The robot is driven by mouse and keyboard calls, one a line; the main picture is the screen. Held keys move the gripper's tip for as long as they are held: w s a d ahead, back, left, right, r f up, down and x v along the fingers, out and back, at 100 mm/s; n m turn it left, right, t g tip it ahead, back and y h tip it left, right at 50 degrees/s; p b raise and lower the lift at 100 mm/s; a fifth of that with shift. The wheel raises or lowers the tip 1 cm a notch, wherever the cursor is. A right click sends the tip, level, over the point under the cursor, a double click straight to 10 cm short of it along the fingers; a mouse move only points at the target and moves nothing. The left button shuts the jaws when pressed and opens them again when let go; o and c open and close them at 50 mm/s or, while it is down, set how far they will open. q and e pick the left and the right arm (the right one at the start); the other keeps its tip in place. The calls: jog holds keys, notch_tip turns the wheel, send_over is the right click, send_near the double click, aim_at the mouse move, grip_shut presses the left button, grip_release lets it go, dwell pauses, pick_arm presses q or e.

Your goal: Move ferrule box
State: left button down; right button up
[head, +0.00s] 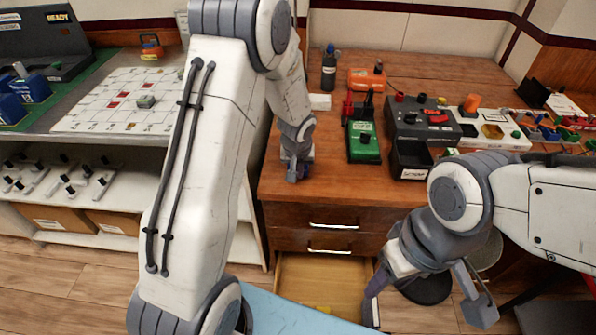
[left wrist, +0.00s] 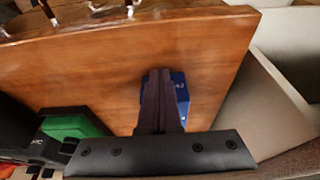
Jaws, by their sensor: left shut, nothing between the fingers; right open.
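A small blue box (left wrist: 182,92) with white marks, likely the ferrule box, sits on the wooden desktop in the left wrist view. The shut fingers of my left gripper (left wrist: 160,100) hide part of it; I cannot tell whether they touch it. In the head view my left gripper (head: 293,173) points down at the desk's front left part, empty, and the box cannot be made out clearly there. My right gripper (head: 426,306) is open and empty, low in front of the desk at the right.
The wooden desk (head: 300,212) has an open lower drawer (head: 300,285) with something yellow inside. A green device (head: 364,142), a black bin (head: 411,160) and a grey panel (head: 424,118) stand right of my left gripper. A white shelf (head: 100,148) stands at left.

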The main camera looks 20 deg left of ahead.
pick_arm(q)
jog(key=w+p, duration=0.1)
jog(key=w, duration=0.1)
jog(key=w+a+p, duration=0.1)
jog(key=w+p, duration=0.1)
jog(key=w+a+p, duration=0.1)
jog(key=w, duration=0.1)
jog(key=shift+w+r, duration=0.25)
jog(key=shift+w, duration=0.05)
jog(key=w, duration=0.2)
jog(key=w+a, duration=0.1)
jog(key=w, duration=0.1)
jog(key=w+a, duration=0.1)
jog(key=w, duration=0.2)
jog(key=shift+f+p, duration=0.35)
jog(key=shift+w+a+r, duration=0.1)
jog(key=shift+w+a, duration=0.05)
jog(key=shift+w, duration=0.35)
jog(key=shift+s, duration=0.1)
